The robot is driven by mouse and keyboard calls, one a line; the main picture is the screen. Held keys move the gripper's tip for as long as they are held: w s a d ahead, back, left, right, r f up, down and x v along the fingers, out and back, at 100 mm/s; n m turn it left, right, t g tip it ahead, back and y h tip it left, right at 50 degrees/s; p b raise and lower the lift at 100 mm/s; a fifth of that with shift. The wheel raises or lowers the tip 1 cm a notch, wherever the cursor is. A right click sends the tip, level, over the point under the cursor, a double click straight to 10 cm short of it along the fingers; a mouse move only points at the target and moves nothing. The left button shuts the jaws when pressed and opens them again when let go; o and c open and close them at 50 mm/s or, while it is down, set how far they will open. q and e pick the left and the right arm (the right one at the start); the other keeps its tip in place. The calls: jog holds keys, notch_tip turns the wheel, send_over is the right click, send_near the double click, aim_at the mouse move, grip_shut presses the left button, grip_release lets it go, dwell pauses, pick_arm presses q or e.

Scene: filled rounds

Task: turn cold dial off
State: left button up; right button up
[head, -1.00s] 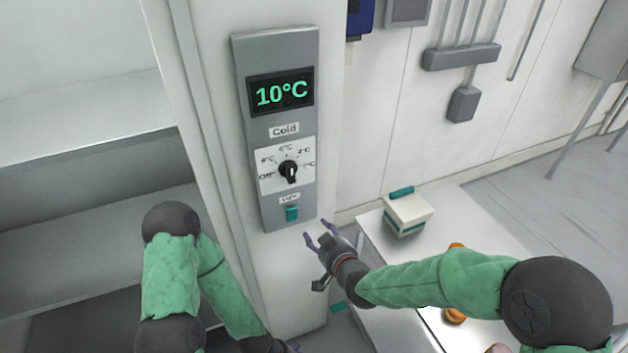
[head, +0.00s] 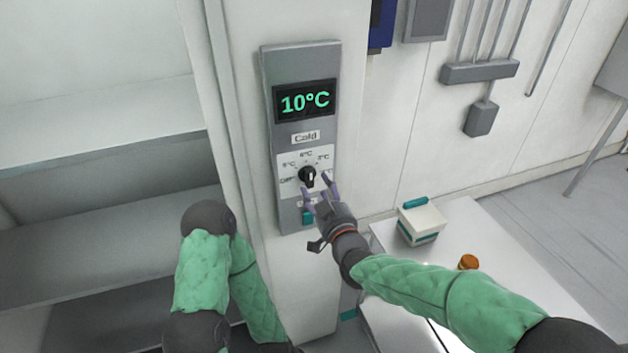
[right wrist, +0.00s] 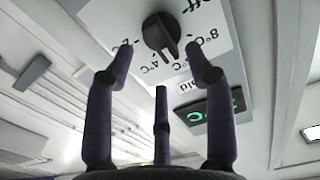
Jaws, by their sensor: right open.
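The cold dial (head: 307,175) is a black knob on a white scale plate, low on a grey panel (head: 271,130) under a "Cold" label. The display (head: 305,102) above reads 10°C in green. My right gripper (head: 317,190) is open and empty just below and right of the dial. In the right wrist view the dial (right wrist: 161,34) lies beyond the open fingers (right wrist: 158,76), apparently clear of them. I cannot tell for sure which mark the knob points at. My left arm (head: 205,265) hangs at lower left; its gripper is out of frame.
A teal switch (head: 308,217) sits below the dial, partly beside my fingers. A white table (head: 471,217) at right holds a white box with a teal handle (head: 420,222) and an orange-brown jar (head: 468,262). Empty shelves (head: 100,135) fill the left.

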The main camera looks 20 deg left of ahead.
aim_at(313, 179)
jog(key=shift+x, duration=2.25)
grip_shut()
